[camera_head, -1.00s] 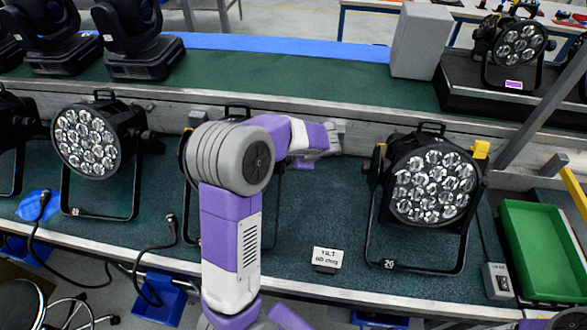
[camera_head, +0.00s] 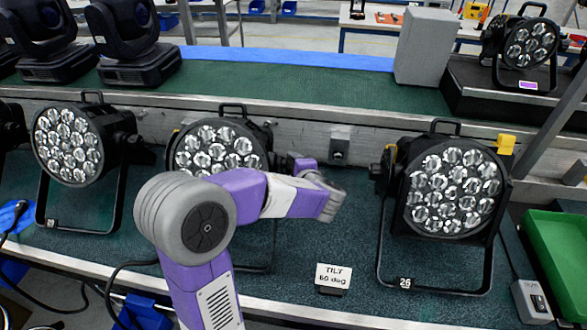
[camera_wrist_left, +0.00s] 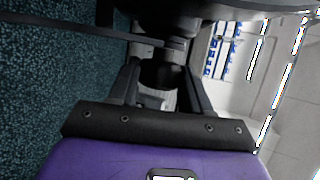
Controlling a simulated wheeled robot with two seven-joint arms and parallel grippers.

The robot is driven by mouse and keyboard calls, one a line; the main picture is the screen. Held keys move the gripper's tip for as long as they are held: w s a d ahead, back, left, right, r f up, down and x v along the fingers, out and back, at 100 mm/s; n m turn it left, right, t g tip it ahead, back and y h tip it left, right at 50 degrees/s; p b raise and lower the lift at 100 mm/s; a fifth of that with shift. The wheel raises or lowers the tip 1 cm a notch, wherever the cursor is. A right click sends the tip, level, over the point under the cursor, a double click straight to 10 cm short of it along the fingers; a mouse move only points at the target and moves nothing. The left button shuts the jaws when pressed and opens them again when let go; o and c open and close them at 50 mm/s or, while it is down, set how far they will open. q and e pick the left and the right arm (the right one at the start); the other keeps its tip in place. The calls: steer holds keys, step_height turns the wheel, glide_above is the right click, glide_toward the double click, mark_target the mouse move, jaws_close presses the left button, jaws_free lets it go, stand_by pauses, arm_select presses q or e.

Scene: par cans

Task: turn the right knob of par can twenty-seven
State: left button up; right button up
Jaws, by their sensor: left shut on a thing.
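The middle par can (camera_head: 215,142) stands on the green bench, its many-lens face toward me. My left arm covers its lower part, and any number tag on it is hidden. My left gripper (camera_head: 287,166) is at the right side of this can, partly hidden behind my wrist. In the left wrist view my left gripper (camera_wrist_left: 165,78) has its two fingers around the dark right knob (camera_wrist_left: 165,70) and is shut on it. The can's dark body fills the top of that view. My right gripper does not show.
A par can tagged 26 (camera_head: 450,190) stands to the right, another par can (camera_head: 70,145) to the left. A green tray (camera_head: 560,250) is at the far right. Bench between sign and right can is clear.

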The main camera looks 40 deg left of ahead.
arm_select(q)
steer(key=shift+f+t+y, duration=0.1)
steer(key=shift+t+y, duration=0.2)
steer(key=shift+y, duration=0.1)
stand_by(0.3)
steer(key=o, duration=1.1)
steer(key=shift+p+v, duration=0.8)
steer(key=shift+v, duration=3.05)
